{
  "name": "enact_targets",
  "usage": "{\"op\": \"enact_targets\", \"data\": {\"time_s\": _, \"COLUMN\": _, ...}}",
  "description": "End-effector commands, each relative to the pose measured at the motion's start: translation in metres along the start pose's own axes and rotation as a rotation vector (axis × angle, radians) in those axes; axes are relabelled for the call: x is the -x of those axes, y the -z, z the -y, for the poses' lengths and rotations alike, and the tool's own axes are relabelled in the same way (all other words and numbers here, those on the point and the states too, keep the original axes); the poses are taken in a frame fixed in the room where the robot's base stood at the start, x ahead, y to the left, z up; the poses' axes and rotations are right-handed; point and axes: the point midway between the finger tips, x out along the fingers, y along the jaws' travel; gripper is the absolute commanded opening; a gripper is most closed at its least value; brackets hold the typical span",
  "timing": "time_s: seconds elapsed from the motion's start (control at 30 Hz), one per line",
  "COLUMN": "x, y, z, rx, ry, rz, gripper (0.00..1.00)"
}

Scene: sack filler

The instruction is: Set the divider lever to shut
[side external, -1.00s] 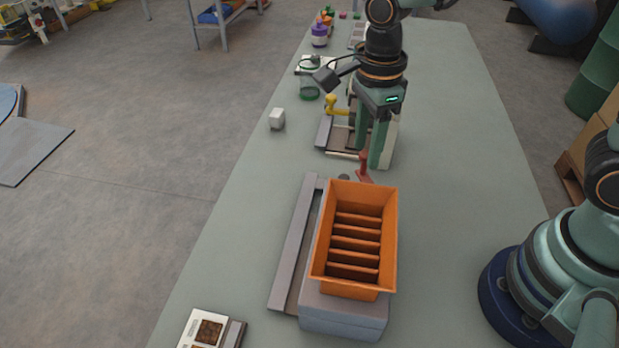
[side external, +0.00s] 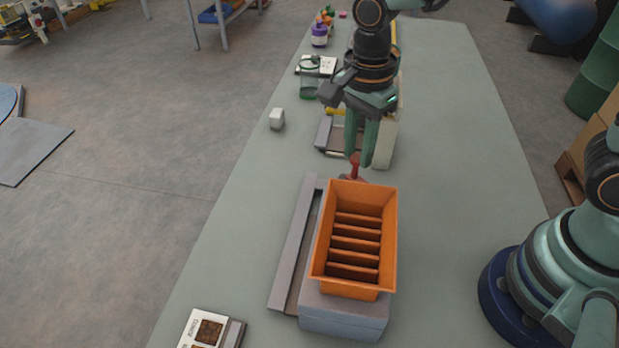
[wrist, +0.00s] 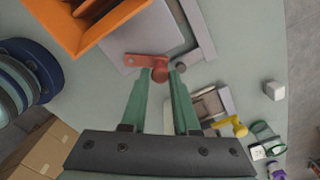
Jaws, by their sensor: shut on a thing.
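The divider lever (side external: 355,167) is a small red lever at the far end of the orange slotted hopper (side external: 392,235). In the wrist view the lever (wrist: 148,62) shows as a red arm with a round knob near the grey body. My gripper (side external: 360,162) points down, with its green fingers around the lever's knob. In the wrist view its two fingertips (wrist: 160,76) close on the knob from both sides. The lever's pivot end is partly hidden by the hopper in the side view.
The hopper stands on a grey block (side external: 345,315) with a long grey rail (side external: 295,245) along its left. A device with a yellow handle (side external: 335,112) stands just behind my gripper. A white cube (side external: 277,118) lies to the left.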

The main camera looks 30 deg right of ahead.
Motion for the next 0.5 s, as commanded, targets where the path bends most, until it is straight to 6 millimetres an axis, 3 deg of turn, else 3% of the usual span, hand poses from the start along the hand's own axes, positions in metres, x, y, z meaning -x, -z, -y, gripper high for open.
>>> {"op": "enact_targets", "data": {"time_s": 0.5, "x": 0.001, "y": -0.02, "z": -0.004, "rx": 0.453, "ry": 0.001, "rz": 0.0, "gripper": 0.0}}
